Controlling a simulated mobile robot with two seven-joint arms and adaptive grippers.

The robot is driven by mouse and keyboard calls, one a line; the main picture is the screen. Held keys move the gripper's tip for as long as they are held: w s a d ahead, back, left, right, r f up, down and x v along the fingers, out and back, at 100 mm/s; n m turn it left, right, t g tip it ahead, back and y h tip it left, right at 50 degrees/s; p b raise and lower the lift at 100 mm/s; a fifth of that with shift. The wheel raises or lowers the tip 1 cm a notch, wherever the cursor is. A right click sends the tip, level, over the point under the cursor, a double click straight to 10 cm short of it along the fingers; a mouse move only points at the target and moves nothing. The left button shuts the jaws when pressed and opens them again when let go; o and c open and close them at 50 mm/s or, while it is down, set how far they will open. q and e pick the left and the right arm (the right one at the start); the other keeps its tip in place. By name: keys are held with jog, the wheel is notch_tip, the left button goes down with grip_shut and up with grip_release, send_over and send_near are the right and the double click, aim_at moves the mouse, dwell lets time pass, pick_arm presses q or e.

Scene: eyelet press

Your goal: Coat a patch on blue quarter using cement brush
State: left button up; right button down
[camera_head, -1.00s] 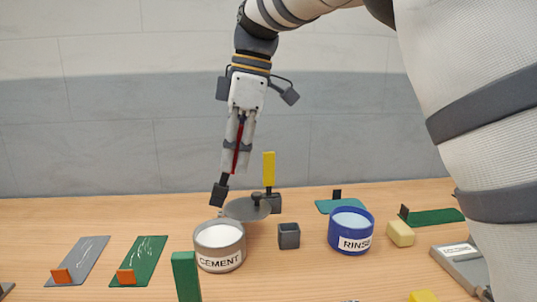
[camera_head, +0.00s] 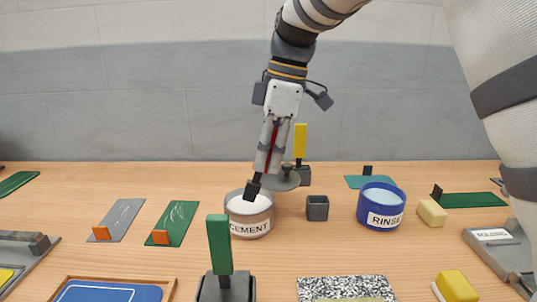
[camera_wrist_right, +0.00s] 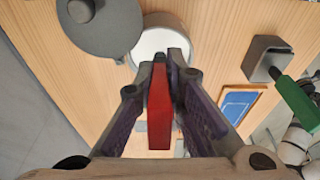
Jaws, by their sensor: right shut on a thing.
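My right gripper (camera_head: 266,168) is shut on the cement brush, whose red handle (camera_head: 272,146) shows between the fingers. The brush also shows in the right wrist view (camera_wrist_right: 160,108). Its dark lower end (camera_head: 253,187) is at the mouth of the cement pot (camera_head: 251,228), a grey round pot with white filling. I cannot tell whether the bristles touch the cement. The blue quarter (camera_head: 100,293) lies in a wood-rimmed tray at the lower left, partly cut off. It also shows in the right wrist view (camera_wrist_right: 236,103).
A round grey lid (camera_head: 283,183) lies behind the pot. A small grey holder (camera_head: 317,208) and the blue rinse pot (camera_head: 380,212) stand to the right. A green-handled tool (camera_head: 220,245) stands upright in front. Grey and green sheets with orange blocks lie left. A speckled board (camera_head: 345,287) lies in front.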

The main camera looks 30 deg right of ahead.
jog(key=shift+f, duration=0.55)
dwell(1.4)
jog(key=shift+w+a+v, duration=0.1)
jog(key=shift+a+v, duration=0.1)
jog(key=shift+v, duration=0.95)
jog(key=shift+w+a+v, duration=0.15)
jog(key=shift+a+v, duration=0.05)
jog(key=shift+v, duration=0.95)
jog(key=shift+w+a+v, duration=0.1)
jog(key=shift+a+v, duration=0.1)
jog(key=shift+v, duration=1)
jog(key=shift+r, duration=0.1)
